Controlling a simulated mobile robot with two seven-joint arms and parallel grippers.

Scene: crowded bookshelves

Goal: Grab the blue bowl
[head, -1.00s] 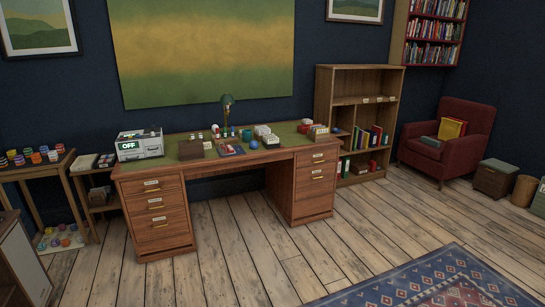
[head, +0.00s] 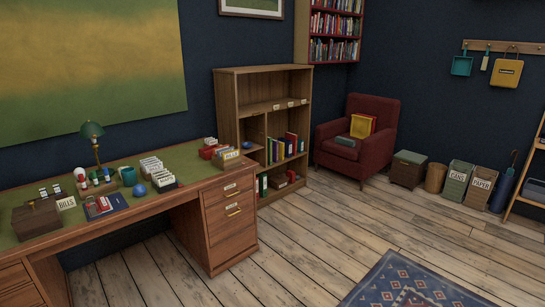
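A small blue rounded thing (head: 247,145) sits in the left part of the wooden bookcase (head: 229,110), on the middle shelf; it looks like a bowl, but it is too small to be sure. Another blue round thing (head: 141,190) lies on the desk near its front edge, and looks more like a ball. Neither of my grippers is in view.
The green-topped desk (head: 120,228) holds a lamp (head: 93,131), a teal mug (head: 128,176), card boxes and a wooden box. A red armchair (head: 371,148) and bins stand right of the bookcase. Open wooden floor (head: 300,240) lies before the bookcase, with a patterned rug (head: 410,285) at front right.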

